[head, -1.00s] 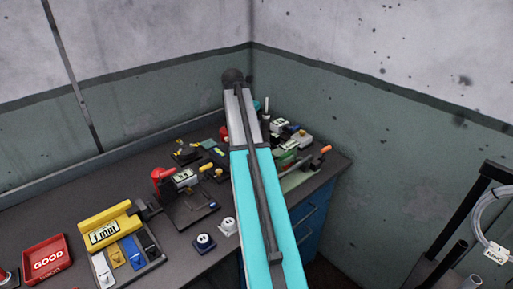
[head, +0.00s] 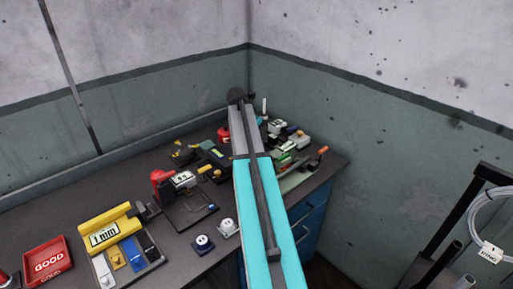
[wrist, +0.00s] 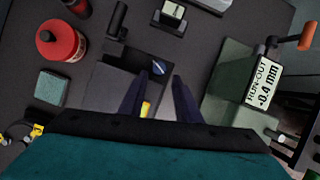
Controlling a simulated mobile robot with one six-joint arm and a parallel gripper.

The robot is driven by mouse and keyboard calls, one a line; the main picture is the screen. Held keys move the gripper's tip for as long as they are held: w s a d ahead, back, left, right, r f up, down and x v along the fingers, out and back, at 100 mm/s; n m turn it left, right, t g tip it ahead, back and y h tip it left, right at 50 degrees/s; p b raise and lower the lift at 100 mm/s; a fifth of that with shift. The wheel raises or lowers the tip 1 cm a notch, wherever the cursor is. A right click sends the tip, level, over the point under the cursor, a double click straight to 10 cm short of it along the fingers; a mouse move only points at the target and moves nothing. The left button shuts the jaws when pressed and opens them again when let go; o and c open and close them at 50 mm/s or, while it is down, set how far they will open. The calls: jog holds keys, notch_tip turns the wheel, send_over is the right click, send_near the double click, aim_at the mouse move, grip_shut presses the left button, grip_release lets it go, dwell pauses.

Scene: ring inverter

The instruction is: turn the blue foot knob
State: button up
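A small blue round knob (wrist: 158,68) with a pale line across it shows in the wrist view. It sits on a grey block-like fixture (wrist: 118,82), just beyond and between my fingertips. My gripper (wrist: 157,80) points down at it with its two dark fingers apart and nothing between the tips. A small yellow part (wrist: 146,108) shows lower between the fingers. In the head view, my arm hides the knob and my gripper.
A red round container (wrist: 60,45) stands left of the fingers. A green gauge labelled RUN-OUT (wrist: 255,85) stands to the right, with an orange-handled lever (wrist: 307,36). The bench (head: 125,190) carries a red GOOD tray (head: 48,262) and a yellow 1 mm fixture (head: 108,228).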

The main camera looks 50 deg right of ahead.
jog(key=shift+p+x, duration=0.75)
jog(key=shift+x, duration=2.7)
jog(key=shift+a, duration=0.1)
grip_shut()
jog(key=shift+m, duration=0.3)
jog(key=shift+w+m+g+p, duration=0.15)
jog(key=shift+m+g, duration=0.3)
jog(key=shift+m, duration=0.55)
jog(key=shift+m+g+p, duration=0.15)
jog(key=shift+m+g, duration=0.3)
jog(key=shift+m, duration=0.55)
